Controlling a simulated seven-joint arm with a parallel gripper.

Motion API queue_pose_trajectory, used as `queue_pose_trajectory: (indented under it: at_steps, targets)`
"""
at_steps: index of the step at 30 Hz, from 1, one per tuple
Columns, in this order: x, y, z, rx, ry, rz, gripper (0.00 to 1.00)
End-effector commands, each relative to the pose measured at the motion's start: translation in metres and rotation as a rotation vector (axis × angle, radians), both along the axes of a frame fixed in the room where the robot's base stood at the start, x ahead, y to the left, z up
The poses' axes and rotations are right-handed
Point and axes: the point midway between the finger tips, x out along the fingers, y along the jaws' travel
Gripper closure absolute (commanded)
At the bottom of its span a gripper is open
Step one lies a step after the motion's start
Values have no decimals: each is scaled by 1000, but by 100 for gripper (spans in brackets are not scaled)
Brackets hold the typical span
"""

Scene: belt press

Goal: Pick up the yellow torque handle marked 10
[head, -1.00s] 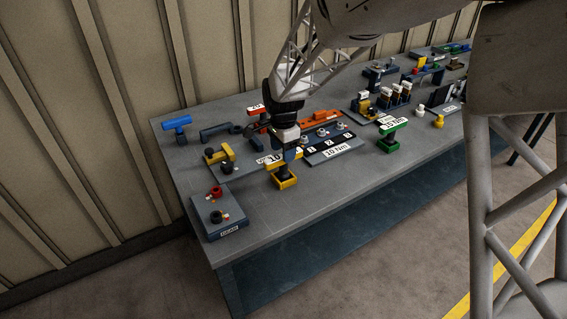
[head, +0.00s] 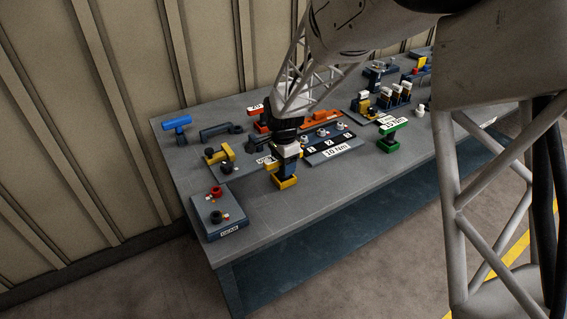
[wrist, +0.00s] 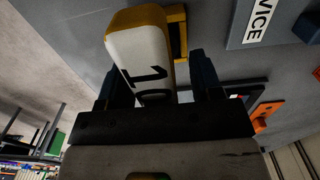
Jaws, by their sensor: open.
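The yellow torque handle (wrist: 140,48) has a white top marked 10. In the wrist view it stands between the two fingers of my open gripper (wrist: 160,78), with a visible gap on the right finger's side. I cannot tell whether the left finger touches it. In the head view my gripper (head: 288,168) is down over the handle and hides most of it. A yellow square holder (head: 286,183) shows just below the fingers on the bench, and a yellow frame (wrist: 177,35) shows beside the handle in the wrist view.
A grey block (head: 211,205) with red and black knobs lies at the front left of the bench (head: 255,225). A labelled plate (head: 333,152) is right of my gripper, and a green handle (head: 393,130) is beyond it. A blue handle (head: 176,122) stands at the back left. The front bench area is clear.

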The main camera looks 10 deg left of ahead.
Motion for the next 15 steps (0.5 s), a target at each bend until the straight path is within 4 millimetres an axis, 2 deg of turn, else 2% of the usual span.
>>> queue_pose_trajectory:
  at_steps: [5, 15]
  targets:
    - [0, 0, 0, 0, 0, 0, 42]
    - [0, 0, 0, 0, 0, 0, 94]
